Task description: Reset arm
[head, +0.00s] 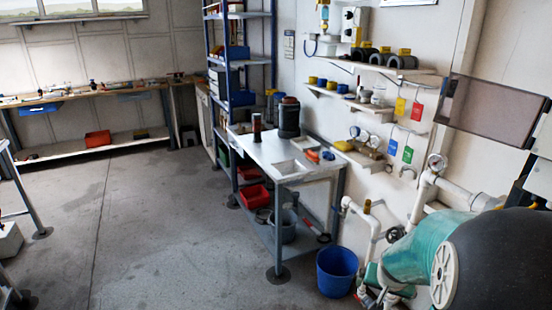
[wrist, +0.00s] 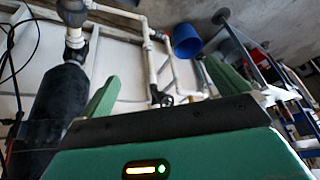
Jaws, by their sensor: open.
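My gripper (wrist: 165,88) shows in the wrist view, with its two green fingers wide apart. Nothing is held between them. White pipes (wrist: 148,50) and the pale wall show beyond the fingers, apart from them. The wrist view is tilted, with the blue bucket (wrist: 186,41) near the top. I cannot make out my gripper in the head view.
In the head view, a workbench (head: 268,150) stands mid-room, with the blue bucket (head: 337,272) on the floor beside it. A teal and black rounded body (head: 425,245) with a white wheel fills the lower right. Wall shelves (head: 385,68) hang above.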

